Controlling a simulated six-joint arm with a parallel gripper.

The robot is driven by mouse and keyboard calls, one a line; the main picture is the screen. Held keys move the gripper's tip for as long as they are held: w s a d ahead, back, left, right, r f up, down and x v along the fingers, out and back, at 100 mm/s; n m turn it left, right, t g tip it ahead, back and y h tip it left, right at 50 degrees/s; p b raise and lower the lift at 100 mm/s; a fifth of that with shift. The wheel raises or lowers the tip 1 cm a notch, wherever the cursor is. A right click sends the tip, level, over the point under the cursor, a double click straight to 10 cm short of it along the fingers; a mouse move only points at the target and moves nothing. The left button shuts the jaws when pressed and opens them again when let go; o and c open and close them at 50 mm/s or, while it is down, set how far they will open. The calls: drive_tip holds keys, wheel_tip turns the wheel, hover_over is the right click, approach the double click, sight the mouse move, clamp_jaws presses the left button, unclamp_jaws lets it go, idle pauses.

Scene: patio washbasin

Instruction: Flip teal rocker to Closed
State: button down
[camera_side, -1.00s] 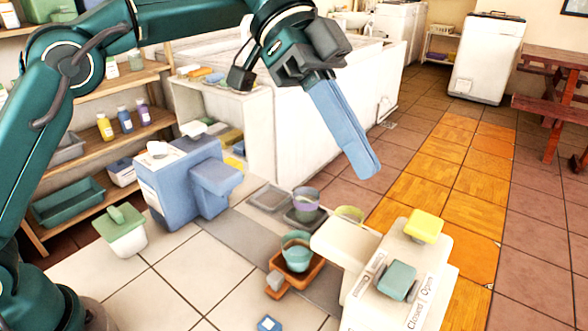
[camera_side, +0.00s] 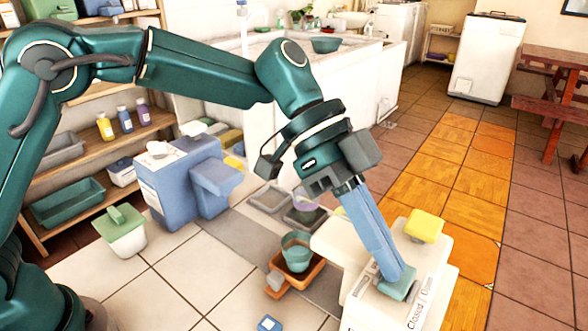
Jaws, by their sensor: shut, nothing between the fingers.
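The teal rocker (camera_side: 398,287) sits on top of the cream box (camera_side: 357,307) at the lower right. A label beside it reads "Closed" and "Open", with Closed (camera_side: 416,312) toward the near end. My gripper (camera_side: 398,272) has long blue fingers that are shut and empty. Their tips are at the rocker's upper left part and appear to touch it. The fingers hide part of the rocker, so its tilt is hard to tell.
A yellow block (camera_side: 424,225) stands on the cream box just behind the rocker. A teal cup (camera_side: 297,252) sits on an orange tray (camera_side: 312,272) to the left. A blue dispenser (camera_side: 178,190) and a green-lidded jar (camera_side: 122,233) stand farther left.

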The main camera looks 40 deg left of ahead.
idle(0.3)
drive_tip(key=shift+s+f+m+t, duration=0.3)
drive_tip(key=shift+f+t, duration=0.05)
drive_tip(key=shift+t, duration=0.25)
drive_tip(key=shift+w, duration=0.1)
drive_tip(key=shift+w, duration=0.8)
